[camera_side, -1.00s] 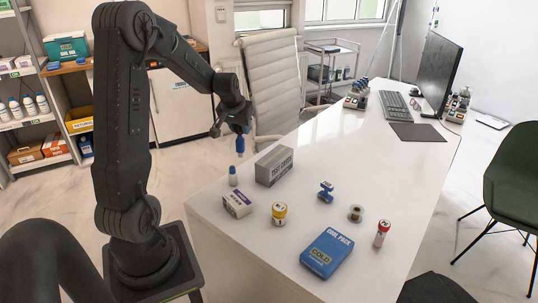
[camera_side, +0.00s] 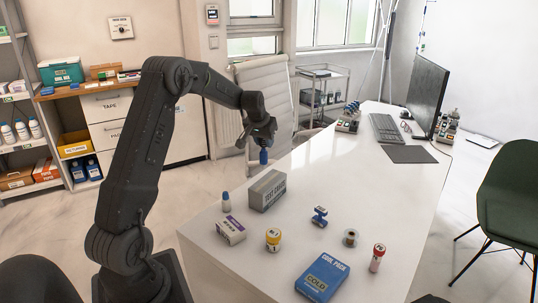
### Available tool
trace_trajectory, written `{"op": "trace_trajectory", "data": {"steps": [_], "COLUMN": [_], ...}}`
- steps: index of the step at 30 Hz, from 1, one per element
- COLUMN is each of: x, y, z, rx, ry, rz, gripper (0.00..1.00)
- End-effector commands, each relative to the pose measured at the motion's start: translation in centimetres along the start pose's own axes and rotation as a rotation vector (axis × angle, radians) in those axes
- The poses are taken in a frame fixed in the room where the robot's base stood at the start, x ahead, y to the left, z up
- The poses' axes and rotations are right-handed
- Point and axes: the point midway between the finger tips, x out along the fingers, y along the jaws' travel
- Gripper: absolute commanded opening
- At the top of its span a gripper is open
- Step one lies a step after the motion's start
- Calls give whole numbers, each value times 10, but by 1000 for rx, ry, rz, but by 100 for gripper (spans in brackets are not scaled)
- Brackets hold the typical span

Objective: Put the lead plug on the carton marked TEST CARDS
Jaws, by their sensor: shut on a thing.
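The carton marked TEST CARDS (camera_side: 268,191) is a grey box standing upright near the left edge of the white desk. My gripper (camera_side: 263,148) is shut on a small blue cylindrical piece, which looks like the lead plug (camera_side: 263,157). The plug hangs upright, its lower end a little above the far top edge of the carton in the picture, with a gap between them. I cannot tell whether it is directly over the carton or behind it.
Near the carton on the desk (camera_side: 390,190) are a blue-capped bottle (camera_side: 226,202), a purple-and-white box (camera_side: 230,230), a yellow jar (camera_side: 273,239), a blue clamp-like item (camera_side: 319,217), a small roll (camera_side: 350,238), a red-capped tube (camera_side: 377,257) and a COLD pack box (camera_side: 322,278).

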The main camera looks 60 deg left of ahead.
Motion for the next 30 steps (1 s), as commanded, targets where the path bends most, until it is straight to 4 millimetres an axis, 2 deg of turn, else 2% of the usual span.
{"op": "trace_trajectory", "data": {"steps": [5,8,16,27,28,30], "x": [12,17,48,52,52,51], "y": [14,14,14,14,14,14], "z": [-3,-1,13,14,14,14], "rx": [0,-1,-1,-1,-1,-1], "ry": [1,0,-1,1,1,1], "rz": [-1,-1,-1,-1,-1,-1], "gripper": [9,9,9,9,34,41]}}
